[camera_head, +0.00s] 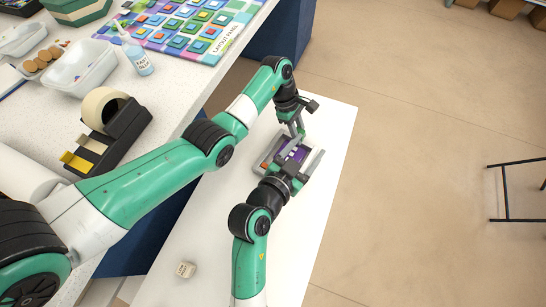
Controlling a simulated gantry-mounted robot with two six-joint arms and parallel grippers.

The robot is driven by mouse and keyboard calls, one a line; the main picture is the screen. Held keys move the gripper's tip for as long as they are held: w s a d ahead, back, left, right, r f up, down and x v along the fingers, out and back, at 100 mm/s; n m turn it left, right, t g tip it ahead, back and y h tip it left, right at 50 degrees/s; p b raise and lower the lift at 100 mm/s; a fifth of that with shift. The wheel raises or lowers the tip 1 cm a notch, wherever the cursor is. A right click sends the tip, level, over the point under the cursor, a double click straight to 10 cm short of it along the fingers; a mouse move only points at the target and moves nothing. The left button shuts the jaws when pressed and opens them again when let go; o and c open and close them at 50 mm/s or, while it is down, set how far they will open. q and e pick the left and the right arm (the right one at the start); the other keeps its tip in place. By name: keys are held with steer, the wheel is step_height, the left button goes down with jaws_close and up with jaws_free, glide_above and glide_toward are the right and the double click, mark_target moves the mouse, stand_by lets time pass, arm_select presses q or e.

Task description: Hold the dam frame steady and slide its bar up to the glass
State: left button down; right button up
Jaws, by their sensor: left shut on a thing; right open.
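The dam frame (265,158), a small grey frame, lies on the white table in the head view. Purple striped glass (297,153) shows inside it. My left gripper (298,131) comes in from the far side and is shut on the frame's far edge. My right gripper (292,165) is open at the near side, over or beside the frame. The two wrists hide much of the frame. I cannot clearly tell the bar from the other grey parts, or whether it touches the glass.
A small cream block (185,269) lies on the white table (215,240). The speckled counter at left holds a tape dispenser (125,128), a glue bottle (138,58), white trays (85,68) and a colourful layout panel (225,42). The table right of the frame is clear.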

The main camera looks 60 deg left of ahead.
steer(key=shift+n+g, duration=0.8)
steer(key=shift+n, duration=0.1)
steer(key=s+a+f, duration=0.1)
steer(key=s+f, duration=0.1)
steer(key=f, duration=0.1)
steer(key=s+a+f, duration=0.1)
steer(key=s+f, duration=0.2)
steer(key=s+a+f, duration=0.1)
steer(key=s+f, duration=0.1)
steer(key=f, duration=0.1)
steer(key=shift+s+a+f, duration=0.2)
steer(key=shift+s+f, duration=0.1)
steer(key=shift+f, duration=0.1)
steer(key=shift+x, duration=2.55)
steer(key=shift+c, duration=0.3)
jaws_close()
